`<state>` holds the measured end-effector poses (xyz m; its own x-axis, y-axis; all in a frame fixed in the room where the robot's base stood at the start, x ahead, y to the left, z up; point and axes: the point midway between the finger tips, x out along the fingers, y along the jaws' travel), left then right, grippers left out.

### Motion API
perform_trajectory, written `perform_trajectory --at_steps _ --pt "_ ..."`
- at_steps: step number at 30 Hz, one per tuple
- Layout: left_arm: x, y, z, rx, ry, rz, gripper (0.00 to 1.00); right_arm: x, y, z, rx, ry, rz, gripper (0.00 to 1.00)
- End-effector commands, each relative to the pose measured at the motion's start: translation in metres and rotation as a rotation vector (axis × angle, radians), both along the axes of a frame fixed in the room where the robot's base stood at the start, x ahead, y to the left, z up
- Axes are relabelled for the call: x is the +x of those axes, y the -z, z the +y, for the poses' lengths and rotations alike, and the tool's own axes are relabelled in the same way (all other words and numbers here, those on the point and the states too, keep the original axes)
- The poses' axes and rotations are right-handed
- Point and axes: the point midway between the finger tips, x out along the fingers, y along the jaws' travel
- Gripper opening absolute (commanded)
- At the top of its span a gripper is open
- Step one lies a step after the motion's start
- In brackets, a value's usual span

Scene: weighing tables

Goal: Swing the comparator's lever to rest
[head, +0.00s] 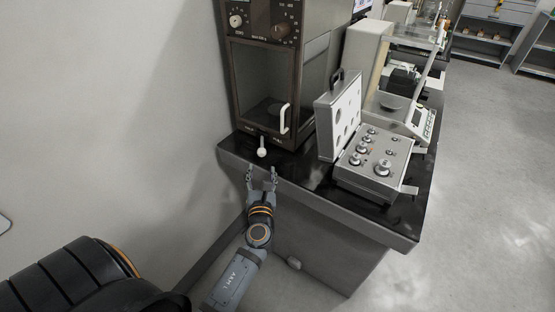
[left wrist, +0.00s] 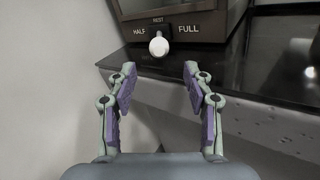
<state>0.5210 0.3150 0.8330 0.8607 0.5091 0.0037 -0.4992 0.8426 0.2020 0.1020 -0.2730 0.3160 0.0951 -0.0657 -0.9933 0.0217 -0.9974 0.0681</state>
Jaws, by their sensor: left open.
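The comparator (head: 275,75) is a tall dark cabinet with a glass door and white handle, at the table's left end. Its lever (head: 262,151) has a round white knob low on the front. In the left wrist view the lever's knob (left wrist: 158,46) shows below the REST label, between HALF on the left and FULL on the right. It juts toward the camera, so its exact setting is hard to tell. My left gripper (head: 261,170) is open and empty, just in front of the knob, fingers either side of its line and apart from it. My right gripper is not in view.
The black table top (head: 310,175) has a front edge under my left gripper. An open case of weights (head: 375,165) stands to the right, with a balance (head: 405,110) behind it. A wall (head: 130,110) closes the left side.

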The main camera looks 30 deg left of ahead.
Motion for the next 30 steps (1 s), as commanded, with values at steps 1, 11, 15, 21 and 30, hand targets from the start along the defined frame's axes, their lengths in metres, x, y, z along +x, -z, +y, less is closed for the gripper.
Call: perform_trajectory --at_steps 1,11,15,21,30 --pt "0.003 -0.001 0.001 0.0 0.001 -0.001 0.51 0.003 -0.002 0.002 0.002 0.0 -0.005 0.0" --pt "0.057 -0.001 0.033 -0.002 0.002 -0.002 0.51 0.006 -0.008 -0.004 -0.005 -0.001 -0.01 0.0" --pt "0.077 0.0 0.045 -0.005 0.001 -0.002 0.51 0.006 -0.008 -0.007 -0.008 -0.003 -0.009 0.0" --pt "0.09 0.0 0.053 -0.006 0.001 0.0 0.51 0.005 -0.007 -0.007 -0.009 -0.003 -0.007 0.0" --pt "0.09 0.001 0.053 -0.007 0.001 0.0 0.43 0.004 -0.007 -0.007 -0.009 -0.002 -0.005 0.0"
